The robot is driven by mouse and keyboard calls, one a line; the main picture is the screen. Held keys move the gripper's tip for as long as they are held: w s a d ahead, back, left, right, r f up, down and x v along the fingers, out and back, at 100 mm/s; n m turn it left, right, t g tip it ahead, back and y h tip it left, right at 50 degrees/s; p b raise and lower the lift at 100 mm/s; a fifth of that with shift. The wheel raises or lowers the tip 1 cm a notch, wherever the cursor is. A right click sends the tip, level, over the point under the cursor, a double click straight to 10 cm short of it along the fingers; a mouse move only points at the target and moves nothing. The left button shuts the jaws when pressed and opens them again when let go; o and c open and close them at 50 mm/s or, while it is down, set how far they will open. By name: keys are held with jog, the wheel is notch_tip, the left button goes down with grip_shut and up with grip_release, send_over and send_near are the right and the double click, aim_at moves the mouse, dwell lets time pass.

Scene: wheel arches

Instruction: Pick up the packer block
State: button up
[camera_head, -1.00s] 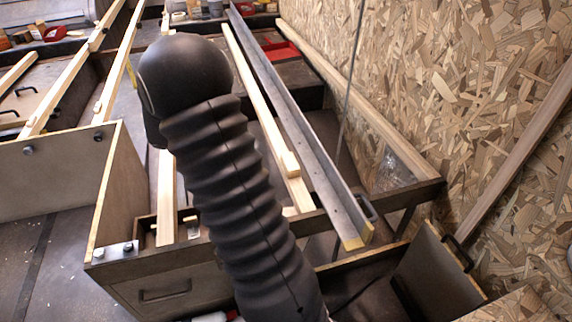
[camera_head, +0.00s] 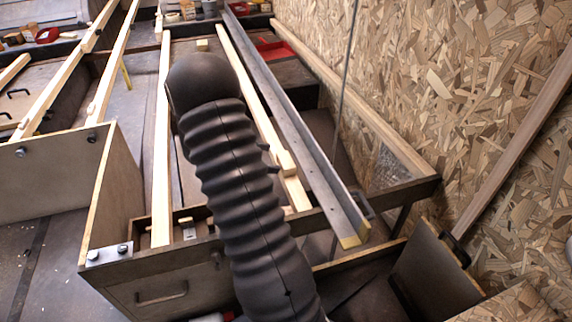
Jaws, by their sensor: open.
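A pale wooden block (camera_head: 286,162) sits on the long pale strip right of my arm; it looks like the packer block, though I cannot be sure. My black ribbed arm covers the middle of the view and hides most of my gripper (camera_head: 269,158). Two dark fingertips show past the arm's right edge, apart from each other, just left of the block. The gripper is open, and I see nothing held. Whether a fingertip touches the block I cannot tell. Another small pale block (camera_head: 203,44) lies farther back, beyond the arm's top.
A grey metal rail (camera_head: 290,125) runs right of the pale strip. A thin upright rod (camera_head: 345,80) stands before the chipboard wall (camera_head: 480,90). A wooden frame with a drawer handle (camera_head: 162,296) is in front. A red tray (camera_head: 277,50) lies at the back.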

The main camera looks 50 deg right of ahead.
aim_at(283, 160)
jog(key=shift+x, duration=2.6)
jog(key=shift+s+a+f, duration=0.1)
jog(key=c, duration=0.9)
